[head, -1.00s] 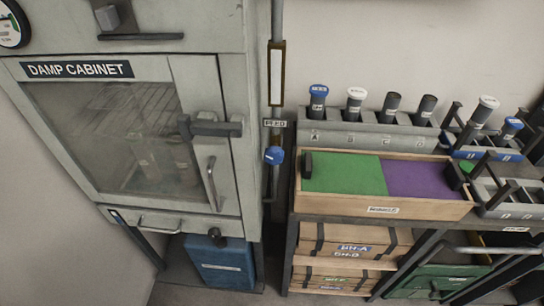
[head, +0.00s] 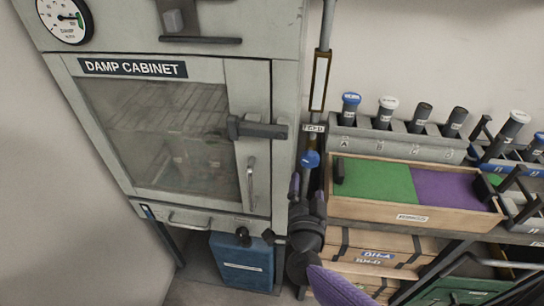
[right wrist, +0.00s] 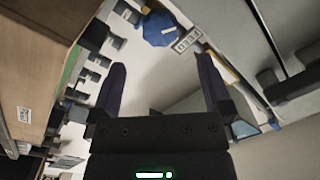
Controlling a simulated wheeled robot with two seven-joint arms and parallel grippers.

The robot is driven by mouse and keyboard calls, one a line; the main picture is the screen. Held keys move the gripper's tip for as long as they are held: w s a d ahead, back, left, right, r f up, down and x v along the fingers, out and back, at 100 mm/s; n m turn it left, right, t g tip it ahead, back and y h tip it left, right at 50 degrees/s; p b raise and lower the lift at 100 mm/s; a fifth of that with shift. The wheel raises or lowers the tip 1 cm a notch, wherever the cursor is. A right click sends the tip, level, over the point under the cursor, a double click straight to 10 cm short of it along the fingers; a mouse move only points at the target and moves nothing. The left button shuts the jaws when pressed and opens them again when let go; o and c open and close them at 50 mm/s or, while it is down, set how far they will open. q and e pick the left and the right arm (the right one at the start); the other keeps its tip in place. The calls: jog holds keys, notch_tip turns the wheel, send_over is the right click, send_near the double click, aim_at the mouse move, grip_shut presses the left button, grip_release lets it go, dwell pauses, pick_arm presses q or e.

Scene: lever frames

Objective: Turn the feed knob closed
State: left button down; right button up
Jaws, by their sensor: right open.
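The feed knob (head: 310,159) is a blue knob on a thin vertical pipe beside the damp cabinet, just under a small FEED label (head: 313,128). In the right wrist view the knob (right wrist: 160,28) shows as a blue, many-sided face with a white mark, beyond the fingertips. My right gripper (head: 307,186) is just below the knob in the head view, its fingers pointing up toward it. In the right wrist view the gripper (right wrist: 160,64) is open with nothing between its fingers. The knob looks apart from both fingers. My left gripper is not in view.
The damp cabinet (head: 259,100) stands close on the left, its door handle jutting out. A wooden tray (head: 440,213) with green and purple panels and a grey rack (head: 375,142) of capped tubes are close on the right. A blue box (head: 242,262) is below.

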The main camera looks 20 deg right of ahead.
aim_at(311, 163)
jog(key=shift+m+g, duration=0.3)
jog(key=shift+m, duration=0.1)
jog(key=b+x, duration=0.1)
jog(key=x, duration=0.2)
jog(key=b+x, duration=0.1)
jog(key=x, duration=0.2)
jog(key=b+x, duration=0.1)
jog(key=x, duration=0.2)
jog(key=shift+s+d+r, duration=0.1)
jog(key=shift+d+r, duration=0.1)
jog(key=shift+r, duration=0.05)
jog(key=shift+w+d+r, duration=0.15)
jog(key=shift+w+d, duration=0.15)
jog(key=shift+w, duration=0.2)
jog(key=c, duration=1.3)
jog(key=shift+o, duration=0.2)
